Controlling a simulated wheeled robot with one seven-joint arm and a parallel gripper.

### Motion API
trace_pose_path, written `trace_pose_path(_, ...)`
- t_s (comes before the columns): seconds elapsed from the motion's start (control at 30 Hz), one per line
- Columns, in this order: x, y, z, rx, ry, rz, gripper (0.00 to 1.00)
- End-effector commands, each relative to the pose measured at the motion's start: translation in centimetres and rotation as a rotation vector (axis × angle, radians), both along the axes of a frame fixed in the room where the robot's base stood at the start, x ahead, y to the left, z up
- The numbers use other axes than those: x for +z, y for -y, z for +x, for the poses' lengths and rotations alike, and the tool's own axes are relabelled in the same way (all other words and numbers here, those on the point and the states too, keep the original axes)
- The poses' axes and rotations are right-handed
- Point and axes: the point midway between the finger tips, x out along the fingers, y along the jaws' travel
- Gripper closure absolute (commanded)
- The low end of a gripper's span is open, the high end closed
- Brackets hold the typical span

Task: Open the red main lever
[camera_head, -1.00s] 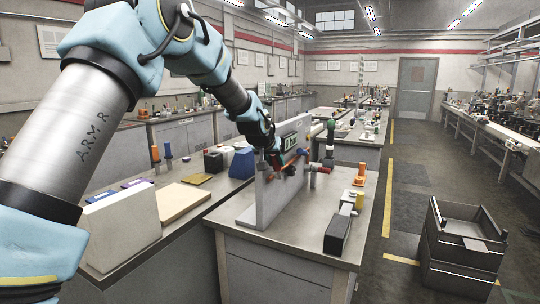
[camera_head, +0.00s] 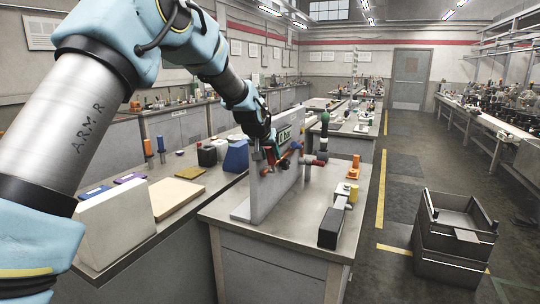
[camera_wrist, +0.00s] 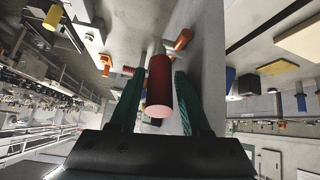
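An upright grey panel (camera_head: 266,196) stands on the workbench, with a small display (camera_head: 284,135) near its top. In the wrist view a dark red cylindrical handle (camera_wrist: 158,88), seemingly the red main lever, points toward the camera. My gripper (camera_wrist: 159,72) has its two green fingers apart, one on each side of this handle, with gaps visible. In the head view my gripper (camera_head: 268,156) is at the panel's upper part and hides much of the lever. Another red handle (camera_head: 311,161) sticks out to the right of the panel.
A green-knobbed post (camera_head: 324,130) stands near the panel's right end. A black block (camera_head: 331,228) and an orange part (camera_head: 353,170) lie on the bench's right side. A blue block (camera_head: 236,156) is on the left bench. Dark crates (camera_head: 455,240) stand on the floor at right.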

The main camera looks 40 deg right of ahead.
Motion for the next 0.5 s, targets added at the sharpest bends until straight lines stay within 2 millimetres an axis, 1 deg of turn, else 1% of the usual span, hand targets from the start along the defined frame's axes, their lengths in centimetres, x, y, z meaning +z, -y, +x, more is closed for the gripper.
trace_pose_path(0.13, 0.3, -0.2, -0.2, 0.000, 0.000, 0.000, 0.53)
trace_pose_path(0.23, 0.9, -0.8, -0.5, 0.000, 0.001, -0.001, 0.53)
trace_pose_path(0.37, 2.4, -2.0, -1.3, 0.001, 0.001, -0.003, 0.53)
trace_pose_path(0.5, 4.4, -3.5, -2.4, 0.000, 0.003, -0.003, 0.53)
